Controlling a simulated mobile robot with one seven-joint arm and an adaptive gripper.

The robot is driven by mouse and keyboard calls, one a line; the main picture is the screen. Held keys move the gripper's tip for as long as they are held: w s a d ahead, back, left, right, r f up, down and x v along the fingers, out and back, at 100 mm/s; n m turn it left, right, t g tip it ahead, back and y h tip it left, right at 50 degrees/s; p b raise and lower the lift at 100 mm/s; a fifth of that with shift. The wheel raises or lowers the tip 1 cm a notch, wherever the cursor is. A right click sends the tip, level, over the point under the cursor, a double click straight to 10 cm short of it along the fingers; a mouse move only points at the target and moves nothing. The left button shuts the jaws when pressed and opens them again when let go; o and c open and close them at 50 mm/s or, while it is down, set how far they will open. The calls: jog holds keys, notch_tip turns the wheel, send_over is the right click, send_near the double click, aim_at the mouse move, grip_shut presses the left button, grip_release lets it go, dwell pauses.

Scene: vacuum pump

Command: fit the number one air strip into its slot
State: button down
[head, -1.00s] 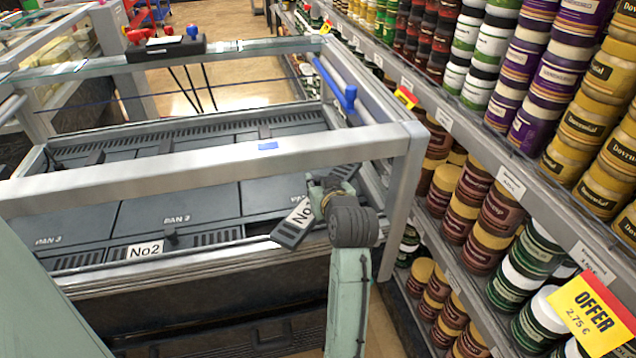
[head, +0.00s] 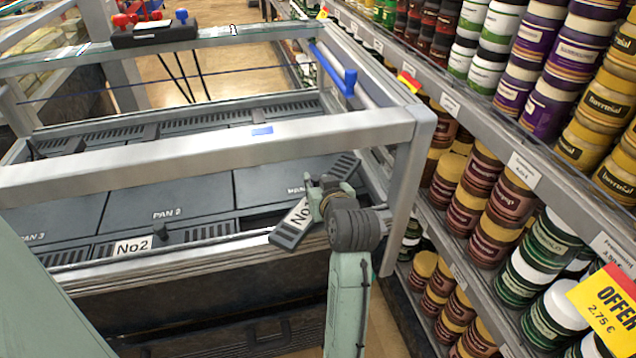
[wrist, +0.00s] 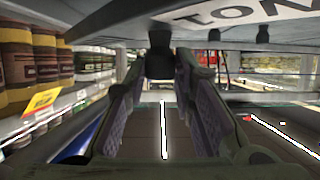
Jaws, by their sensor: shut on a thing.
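The air strip (head: 292,232) is a dark grey slatted bar with a white label reading "No"; my gripper hides the rest of the label. My gripper (head: 327,190) is shut on it, and it hangs slantwise over the case's front right corner. In the wrist view the strip's pale label (wrist: 245,12) shows along the top, and the fingers (wrist: 160,65) close on a dark knob under it. A dark gap (head: 262,218) at the right of the front row, beside the No2 strip (head: 132,246), looks like the slot. The strip is tilted across the row and partly covers the gap.
A grey frame bar (head: 200,158) crosses above the pans, and its right post (head: 408,200) stands close by my gripper. A blue-handled lever (head: 347,82) is behind. Shelves of jars (head: 500,200) line the right. The PAN 2 cover (head: 168,200) lies left of the gap.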

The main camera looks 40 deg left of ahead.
jog(key=shift+f, duration=0.4)
jog(key=c, duration=1.3)
grip_release()
jog(key=shift+c, duration=0.2)
